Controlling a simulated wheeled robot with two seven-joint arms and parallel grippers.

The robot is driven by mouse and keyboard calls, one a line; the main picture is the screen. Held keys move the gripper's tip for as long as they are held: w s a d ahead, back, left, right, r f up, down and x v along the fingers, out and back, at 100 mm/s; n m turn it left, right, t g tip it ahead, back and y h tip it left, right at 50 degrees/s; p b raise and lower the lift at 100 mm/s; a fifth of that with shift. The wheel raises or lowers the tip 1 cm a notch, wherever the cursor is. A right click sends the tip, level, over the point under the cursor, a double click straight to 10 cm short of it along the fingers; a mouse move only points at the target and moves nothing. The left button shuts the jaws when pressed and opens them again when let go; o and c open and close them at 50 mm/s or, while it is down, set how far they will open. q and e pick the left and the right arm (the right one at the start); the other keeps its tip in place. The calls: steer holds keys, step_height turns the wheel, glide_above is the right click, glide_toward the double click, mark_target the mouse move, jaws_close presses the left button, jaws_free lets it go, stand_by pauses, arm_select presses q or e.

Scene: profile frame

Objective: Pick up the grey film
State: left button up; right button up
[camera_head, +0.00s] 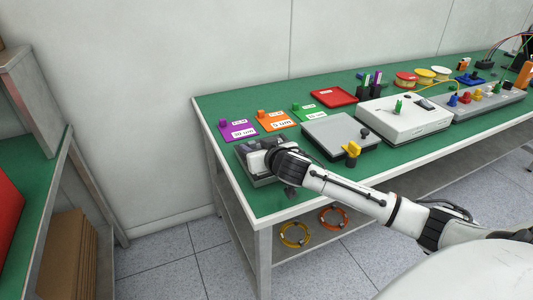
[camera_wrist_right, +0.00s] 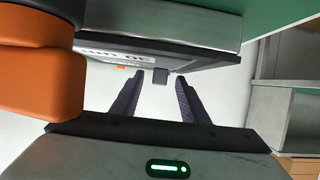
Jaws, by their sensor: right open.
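A grey tab (camera_wrist_right: 160,76), which looks like the grip of the grey film, shows in the right wrist view at the edge of a dark grey panel with a white label marked in µm. My right gripper (camera_wrist_right: 157,88) is open, with its two dark fingers on either side of the tab and a gap to each. In the head view my right gripper (camera_head: 262,147) is over a grey tray (camera_head: 262,180) at the table's near left corner and hides most of what lies in it. My left gripper is out of view.
Purple (camera_head: 238,131), orange (camera_head: 275,123) and green (camera_head: 309,111) labelled cards with knobs lie behind the tray. A shelf edge (camera_head: 60,155) is at left.

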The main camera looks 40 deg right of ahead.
steer(key=shift+w+d+f, duration=0.1)
steer(key=shift+w, duration=0.15)
jaws_close()
